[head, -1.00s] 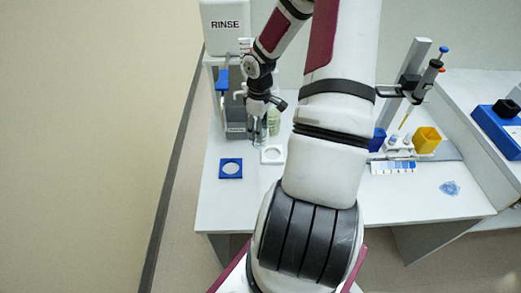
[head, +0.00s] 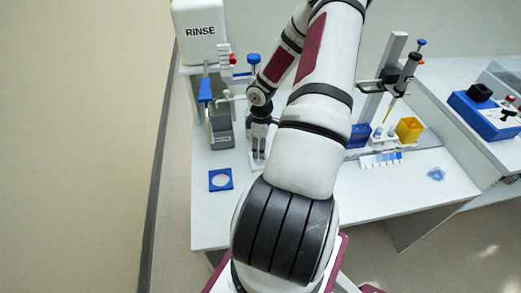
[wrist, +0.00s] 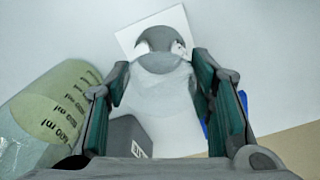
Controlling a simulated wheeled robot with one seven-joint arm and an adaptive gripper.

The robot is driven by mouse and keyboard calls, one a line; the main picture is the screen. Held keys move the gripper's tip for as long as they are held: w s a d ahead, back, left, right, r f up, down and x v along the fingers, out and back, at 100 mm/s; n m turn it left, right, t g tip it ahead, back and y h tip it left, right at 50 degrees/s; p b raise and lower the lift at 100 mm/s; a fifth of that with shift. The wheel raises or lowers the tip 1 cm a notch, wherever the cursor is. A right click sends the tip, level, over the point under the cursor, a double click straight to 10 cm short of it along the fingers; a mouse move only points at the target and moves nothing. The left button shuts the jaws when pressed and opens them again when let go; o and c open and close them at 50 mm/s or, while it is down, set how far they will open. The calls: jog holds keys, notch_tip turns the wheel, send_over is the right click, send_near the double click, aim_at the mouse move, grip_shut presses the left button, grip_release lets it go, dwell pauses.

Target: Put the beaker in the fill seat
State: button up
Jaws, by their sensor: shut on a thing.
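My gripper (wrist: 160,66) has its two green-padded fingers on either side of a clear, see-through beaker (wrist: 162,105) and is shut on it. In the head view my gripper (head: 260,143) is over the left part of the bench, in front of the rinse station. In the wrist view a white square seat (wrist: 128,38) with a round opening lies just past the beaker's far end, partly covered by it. A blue square seat (head: 220,179) with a round hole lies on the bench, left of my gripper. I cannot tell from any label which is the fill seat.
A greenish graduated vessel (wrist: 55,105) is close to my left finger in the wrist view. The white RINSE tank (head: 200,35) and blue-handled taps stand behind left. A pipette stand (head: 385,85) and yellow box (head: 409,129) are right.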

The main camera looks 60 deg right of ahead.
jog(key=shift+f, duration=0.95)
jog(key=shift+f, duration=0.1)
jog(key=o, duration=0.9)
jog(key=shift+o, duration=0.2)
